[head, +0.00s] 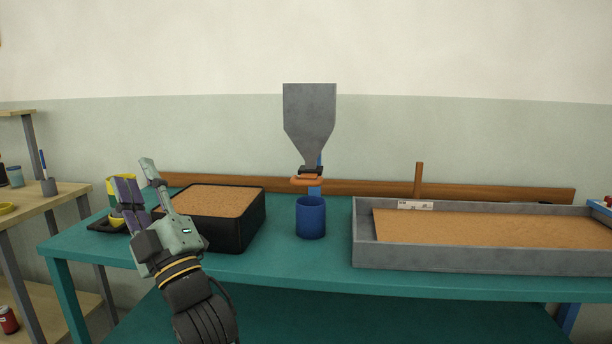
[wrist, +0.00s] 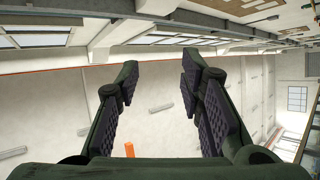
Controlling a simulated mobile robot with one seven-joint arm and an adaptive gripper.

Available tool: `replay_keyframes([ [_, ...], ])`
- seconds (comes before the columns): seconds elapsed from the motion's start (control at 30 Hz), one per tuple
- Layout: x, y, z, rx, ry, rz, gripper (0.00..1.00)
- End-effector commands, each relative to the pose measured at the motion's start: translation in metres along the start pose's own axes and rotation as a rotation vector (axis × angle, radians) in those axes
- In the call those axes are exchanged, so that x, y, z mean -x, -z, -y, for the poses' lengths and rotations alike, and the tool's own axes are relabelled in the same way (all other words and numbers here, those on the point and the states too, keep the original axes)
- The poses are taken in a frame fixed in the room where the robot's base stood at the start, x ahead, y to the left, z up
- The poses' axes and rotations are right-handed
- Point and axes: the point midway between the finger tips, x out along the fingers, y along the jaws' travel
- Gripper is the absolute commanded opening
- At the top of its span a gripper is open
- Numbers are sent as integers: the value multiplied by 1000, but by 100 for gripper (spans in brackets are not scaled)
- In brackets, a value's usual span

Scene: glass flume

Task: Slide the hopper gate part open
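The grey hopper (head: 310,112) stands at the back middle of the teal table, with its funnel narrowing downward. At its outlet is the gate (head: 311,171), a dark piece, with an orange handle-like part (head: 306,181) just below it. How far the gate is open I cannot tell. A blue cup (head: 311,218) stands upright on the table below the outlet. My gripper (head: 134,187) is raised at the left, well apart from the hopper, pointing up. In the wrist view my gripper (wrist: 160,95) has its fingers wide apart with nothing between them.
A black bin of tan grain (head: 213,199) stands just right of my gripper, between it and the cup. A long grey tray (head: 450,259) of similar material fills the table's right side. A wooden rail (head: 375,189) runs along the back. Shelves (head: 40,210) stand at the left.

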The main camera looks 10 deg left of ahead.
Motion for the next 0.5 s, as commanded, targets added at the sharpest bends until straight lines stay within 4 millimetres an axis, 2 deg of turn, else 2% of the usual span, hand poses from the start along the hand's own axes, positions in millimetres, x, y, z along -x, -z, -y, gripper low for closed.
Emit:
replay_keyframes([
  [0.03, -1, -61, -24, 158, 32, 122, 35],
  [0.07, 3, -94, -34, 248, 59, 186, 35],
  [0.1, 12, -135, -49, 358, 99, 266, 35],
  [0.2, 45, -220, -88, 585, 210, 430, 35],
  [0.3, 81, -279, -121, 740, 313, 544, 35],
  [0.33, 91, -291, -129, 772, 338, 567, 35],
  [0.4, 108, -312, -142, 831, 387, 607, 35],
  [0.5, 122, -327, -152, 873, 426, 635, 35],
])
